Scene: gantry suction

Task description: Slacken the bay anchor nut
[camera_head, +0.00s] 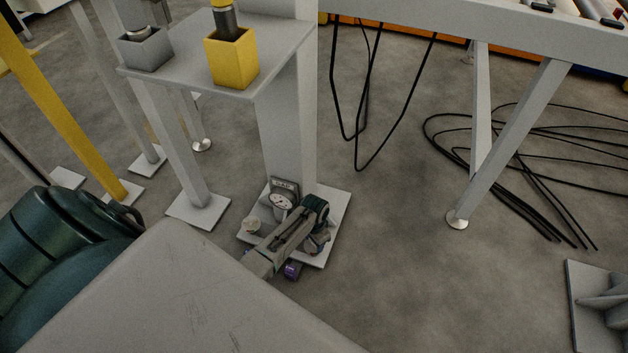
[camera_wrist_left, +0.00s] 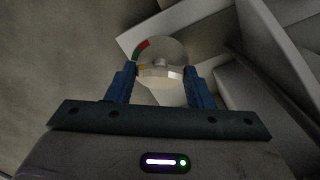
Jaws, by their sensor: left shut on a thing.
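The bay anchor nut (camera_wrist_left: 160,72) shows in the left wrist view as a pale metal piece between the blue fingers of my left gripper (camera_wrist_left: 160,84). The fingers are shut on it. A round dial (camera_wrist_left: 163,49) with red and green marks sits just beyond the nut. In the head view the dial gauge (camera_head: 281,201) stands at the foot of a grey column, on a pale base plate (camera_head: 338,203). My left arm reaches over this plate and hides the nut and the fingertips there. My right gripper is not in view.
A pale round bolt head (camera_head: 252,225) is on the same plate. A grey shelf (camera_head: 279,45) above carries a yellow box (camera_head: 231,58) and a grey box (camera_head: 146,50). Black cables (camera_head: 520,165) lie on the floor at right. Other legs stand at left; floor right of the plate is clear.

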